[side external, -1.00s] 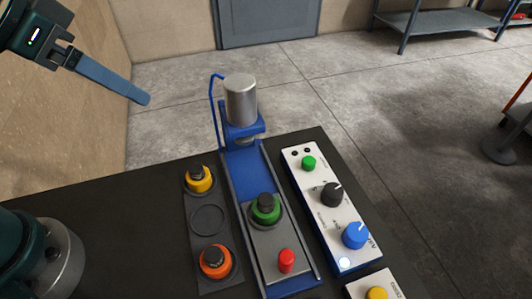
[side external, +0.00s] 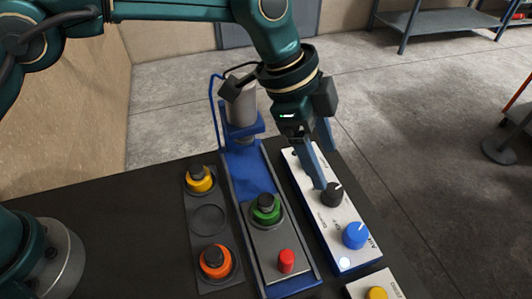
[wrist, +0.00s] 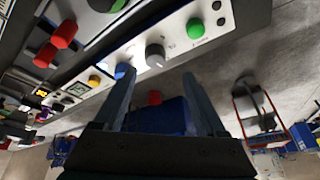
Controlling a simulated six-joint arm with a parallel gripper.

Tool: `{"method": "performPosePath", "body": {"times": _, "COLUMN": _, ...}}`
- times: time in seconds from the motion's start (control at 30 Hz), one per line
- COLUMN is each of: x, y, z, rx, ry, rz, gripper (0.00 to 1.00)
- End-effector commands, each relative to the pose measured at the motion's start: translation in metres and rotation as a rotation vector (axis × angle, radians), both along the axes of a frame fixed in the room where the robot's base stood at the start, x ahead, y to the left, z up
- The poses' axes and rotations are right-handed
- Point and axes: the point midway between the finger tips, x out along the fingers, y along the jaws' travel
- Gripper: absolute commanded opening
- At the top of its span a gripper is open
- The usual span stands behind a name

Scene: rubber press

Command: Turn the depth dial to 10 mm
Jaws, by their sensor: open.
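The control panel (side external: 311,190) is a white-topped box with a black dial (side external: 332,194), a blue dial (side external: 355,235) and a round white light. The labels are too small to read, so I cannot tell which dial sets depth. My gripper (side external: 328,170) is open and empty, pointing down over the panel at the black dial. One finger overlaps the dial's upper left edge in the side view; contact is unclear. In the wrist view the same dial (wrist: 155,56) shows grey, just beyond the gap between my fingertips (wrist: 158,74). The blue dial (wrist: 122,70) is by the left fingertip.
The blue press (side external: 241,150) with its metal cylinder stands left of the panel, partly behind my arm. A green-and-black piece (side external: 265,211) and a red knob (side external: 286,261) sit on its bed. A dark tray (side external: 222,251) holds yellow and orange pieces. A yellow-button box (side external: 354,287) is in front.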

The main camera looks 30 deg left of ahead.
Motion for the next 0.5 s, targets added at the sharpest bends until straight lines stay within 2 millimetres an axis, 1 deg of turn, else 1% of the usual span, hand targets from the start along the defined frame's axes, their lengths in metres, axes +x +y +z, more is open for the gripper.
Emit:
{"method": "performPosePath", "body": {"times": 0.03, "x": -0.003, "y": -0.004, "z": -0.006, "rx": 0.007, "ry": 0.001, "rz": -0.029, "gripper": 0.73}}
{"method": "performPosePath", "body": {"times": 0.13, "x": -0.006, "y": -0.009, "z": -0.011, "rx": 0.013, "ry": 0.001, "rz": -0.061, "gripper": 0.73}}
{"method": "performPosePath", "body": {"times": 0.23, "x": -0.006, "y": -0.012, "z": -0.019, "rx": 0.014, "ry": 0.002, "rz": -0.069, "gripper": 0.73}}
{"method": "performPosePath", "body": {"times": 0.5, "x": -0.003, "y": -0.024, "z": -0.049, "rx": 0.013, "ry": 0.001, "rz": -0.067, "gripper": 0.73}}
